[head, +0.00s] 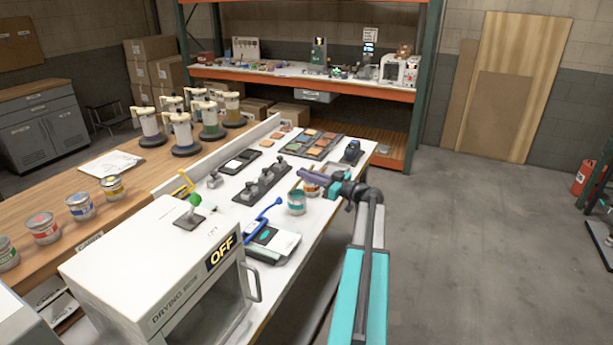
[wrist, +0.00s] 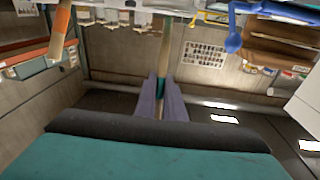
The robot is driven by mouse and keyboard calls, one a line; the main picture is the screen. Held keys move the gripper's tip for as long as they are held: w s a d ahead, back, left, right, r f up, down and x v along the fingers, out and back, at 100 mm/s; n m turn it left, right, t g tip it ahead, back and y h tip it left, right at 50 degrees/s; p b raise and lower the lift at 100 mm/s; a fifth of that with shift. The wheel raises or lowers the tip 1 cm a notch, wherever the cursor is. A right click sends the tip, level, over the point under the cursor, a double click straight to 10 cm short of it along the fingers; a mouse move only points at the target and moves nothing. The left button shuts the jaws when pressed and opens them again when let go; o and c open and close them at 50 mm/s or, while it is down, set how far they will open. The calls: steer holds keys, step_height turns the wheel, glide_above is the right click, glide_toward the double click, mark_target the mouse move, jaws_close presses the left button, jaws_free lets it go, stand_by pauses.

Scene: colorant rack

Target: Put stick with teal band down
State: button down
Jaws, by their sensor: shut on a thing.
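My gripper (head: 312,174) reaches over the right edge of the white bench, with its purple fingers pointing left. In the wrist view my gripper (wrist: 160,98) is shut on a thin wooden stick (wrist: 165,48). A teal band (wrist: 161,86) shows on the stick between the fingers. The stick's far end runs toward the top of that view. In the head view the stick is too small to make out clearly. A teal can (head: 296,203) stands on the bench just below my gripper, and an orange-labelled can (head: 311,189) is close behind it, partly covered by the gripper.
A blue scoop-like tool (head: 265,215) rests by a scale (head: 272,242) left of the teal can. A dark block with knobs (head: 262,184) and a tray of coloured tiles (head: 315,144) lie farther back. The drying box (head: 150,265) fills the front.

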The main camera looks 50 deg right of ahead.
steer(key=shift+f+b, duration=0.2)
steer(key=shift+b, duration=0.15)
steer(key=c, duration=1.8)
jaws_free()
steer(key=shift+c, duration=0.2)
steer(key=shift+r+p, duration=0.7)
steer(key=shift+p, duration=0.7)
steer(key=shift+s, duration=0.1)
steer(key=shift+s+d+f+b, duration=0.1)
steer(key=shift+s+f+b, duration=0.1)
steer(key=shift+s+b, duration=0.15)
steer(key=r+b+v, duration=0.1)
steer(key=b+v, duration=0.4)
steer(key=v, duration=0.6)
steer(key=shift+f, duration=0.35)
steer(key=shift+s, duration=0.2)
